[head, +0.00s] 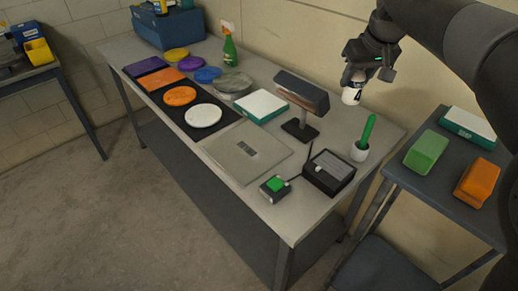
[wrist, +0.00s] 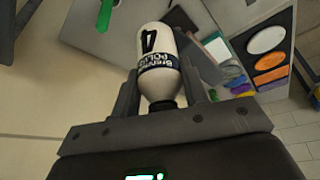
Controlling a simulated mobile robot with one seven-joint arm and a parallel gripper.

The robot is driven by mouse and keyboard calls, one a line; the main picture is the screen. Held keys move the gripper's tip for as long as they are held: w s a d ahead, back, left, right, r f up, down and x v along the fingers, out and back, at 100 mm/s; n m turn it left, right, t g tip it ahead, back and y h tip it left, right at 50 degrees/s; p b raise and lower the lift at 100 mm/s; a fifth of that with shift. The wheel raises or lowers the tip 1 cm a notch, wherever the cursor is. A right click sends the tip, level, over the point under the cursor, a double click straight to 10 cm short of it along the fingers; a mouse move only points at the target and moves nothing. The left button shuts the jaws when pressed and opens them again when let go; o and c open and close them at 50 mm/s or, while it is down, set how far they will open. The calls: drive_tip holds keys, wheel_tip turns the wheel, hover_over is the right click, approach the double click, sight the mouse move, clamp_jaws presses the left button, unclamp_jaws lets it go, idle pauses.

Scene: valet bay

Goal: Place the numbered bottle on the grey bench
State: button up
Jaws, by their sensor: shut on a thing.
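The numbered bottle (wrist: 158,60) is white with a dark cap, a black "4" and a dark label band. My gripper (wrist: 160,95) is shut on it near its cap end in the wrist view. In the head view my gripper (head: 355,78) holds the bottle (head: 352,94) in the air, over the far right part of the grey bench (head: 318,205) or just behind it; I cannot tell which. The bottle's upper part is hidden by my gripper there.
On the bench stand a lamp-like stand (head: 300,105), a white cup with a green thing (head: 361,148), a black device (head: 328,173), a green-button box (head: 274,188) and a flat grey panel (head: 247,150). Pads and a spray bottle (head: 229,50) lie farther left. A side table (head: 440,185) holds sponges.

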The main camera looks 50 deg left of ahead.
drive_tip(key=s+a+n+g, duration=0.1)
drive_tip(key=s+a+n, duration=0.3)
drive_tip(key=s+a, duration=1.05)
wheel_tip(320, 180, down, 12)
drive_tip(key=s, duration=0.1)
drive_tip(key=shift+y, duration=0.4)
drive_tip(key=shift+s+a+f, duration=1.1)
drive_tip(key=shift+a+f, duration=0.35)
drive_tip(key=shift+f, duration=0.4)
drive_tip(key=shift+s+a+f, duration=1.1)
drive_tip(key=shift+a+f, duration=0.35)
drive_tip(key=shift+f, duration=0.4)
drive_tip(key=shift+s+a+f, duration=1.1)
drive_tip(key=shift+a+f, duration=0.35)
drive_tip(key=shift+f, duration=0.4)
drive_tip(key=shift+f, duration=0.1)
drive_tip(key=o, duration=1.1)
drive_tip(key=shift+c, duration=0.2)
drive_tip(key=w+v, duration=0.1)
drive_tip(key=v, duration=1.1)
drive_tip(key=shift+s+g, duration=0.25)
drive_tip(key=shift+g, duration=0.05)
